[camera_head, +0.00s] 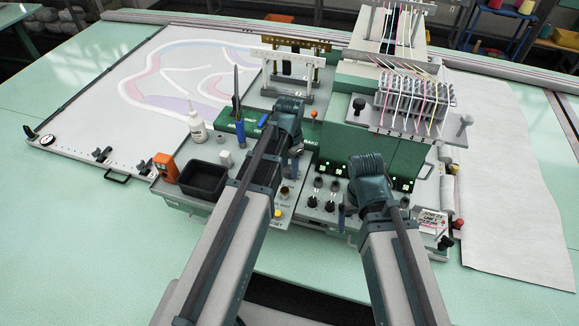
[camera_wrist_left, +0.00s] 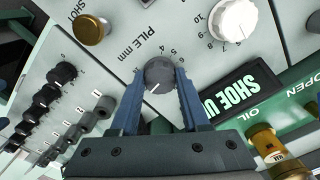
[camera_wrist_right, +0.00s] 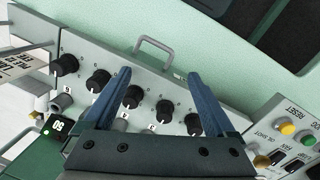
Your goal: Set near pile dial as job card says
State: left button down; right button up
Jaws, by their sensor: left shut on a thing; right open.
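The pile dial (camera_wrist_left: 158,72) is a grey round knob under the printed words "PILE mm" in the left wrist view. My left gripper (camera_wrist_left: 160,84) has its two blue fingers shut on it from both sides. A white pointer mark shows on the knob's lower-left part; several scale numbers are partly hidden. In the head view my left gripper (camera_head: 294,160) is over the machine's front panel and hides the dial. The job card (camera_head: 433,221), white with red and black print, stands at the panel's right end; its text is too small to read surely. My right gripper (camera_wrist_right: 158,75) is open above small black knobs.
A white numbered dial (camera_wrist_left: 233,19) and a brass knob (camera_wrist_left: 90,29) flank the pile dial. A row of black lane knobs (camera_wrist_right: 98,82) lies below my right gripper. A black bin (camera_head: 203,180), an orange device (camera_head: 166,167) and a white bottle (camera_head: 197,125) stand left.

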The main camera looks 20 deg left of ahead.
dwell(0.4)
pick_arm(q)
jog(key=shift+c, duration=1.9)
grip_release()
jog(key=shift+r, duration=0.1)
notch_tip(320, 180, up, 14)
jog(key=p, duration=1.4)
jog(key=shift+f, duration=0.3)
notch_tip(320, 180, down, 13)
jog(key=b, duration=1.3)
jog(key=shift+r, duration=0.1)
jog(key=shift+r, duration=0.1)
